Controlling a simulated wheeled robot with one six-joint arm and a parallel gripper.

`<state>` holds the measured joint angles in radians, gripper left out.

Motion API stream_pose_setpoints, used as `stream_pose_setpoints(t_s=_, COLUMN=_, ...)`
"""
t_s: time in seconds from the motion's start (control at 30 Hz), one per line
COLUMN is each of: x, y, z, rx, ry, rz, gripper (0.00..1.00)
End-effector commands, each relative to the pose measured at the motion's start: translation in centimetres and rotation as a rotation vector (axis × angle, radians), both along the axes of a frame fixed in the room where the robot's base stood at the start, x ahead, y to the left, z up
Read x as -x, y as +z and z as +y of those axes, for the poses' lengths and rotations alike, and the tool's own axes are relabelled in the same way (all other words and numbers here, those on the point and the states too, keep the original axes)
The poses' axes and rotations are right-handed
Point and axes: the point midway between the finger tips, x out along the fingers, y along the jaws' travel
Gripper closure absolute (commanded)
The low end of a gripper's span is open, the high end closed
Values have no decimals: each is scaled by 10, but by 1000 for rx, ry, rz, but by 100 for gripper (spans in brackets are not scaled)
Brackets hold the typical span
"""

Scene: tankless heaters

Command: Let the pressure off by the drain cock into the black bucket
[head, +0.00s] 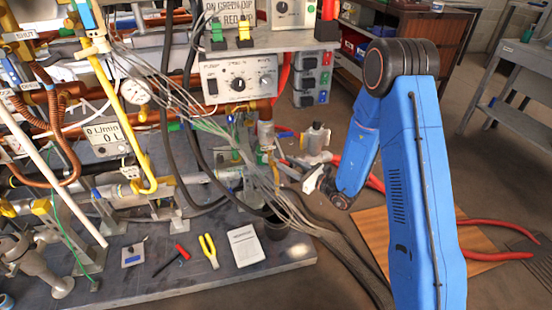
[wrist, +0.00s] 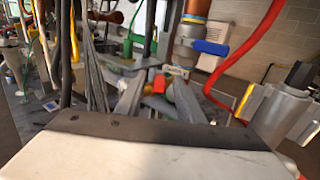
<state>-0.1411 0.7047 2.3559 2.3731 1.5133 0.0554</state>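My gripper (head: 285,171) is at the right end of the pipe rig in the head view, in front of the pipework and apart from the bench top. In the wrist view its two grey fingers (wrist: 158,88) stand apart, with a small red part (wrist: 160,84) showing beyond the gap. No held object shows. A blue-handled valve (wrist: 210,47) sits below a copper pipe, up and right of the fingers. I cannot tell which fitting is the drain cock. A dark round container (head: 276,228), likely the black bucket, stands at the bench's right end, partly behind hanging cables.
Grey cables (head: 262,185) hang close to my gripper. A grey cylindrical fitting (head: 316,138) stands just behind it. Red hoses (head: 495,254) run over the floor at right. Pliers (head: 209,250), a red-handled tool (head: 182,252) and a white card (head: 245,245) lie on the bench (head: 130,285).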

Motion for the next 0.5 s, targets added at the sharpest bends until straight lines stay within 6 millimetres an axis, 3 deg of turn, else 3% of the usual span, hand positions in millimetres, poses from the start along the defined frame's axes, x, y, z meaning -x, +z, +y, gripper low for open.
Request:
stream_pose_setpoints(t_s=0.2, x=-21, y=0, z=29, rx=0, ry=2, rz=0, gripper=66)
stream_pose_setpoints(t_s=0.5, x=-37, y=0, z=48, rx=0, ry=1, rz=1, gripper=66)
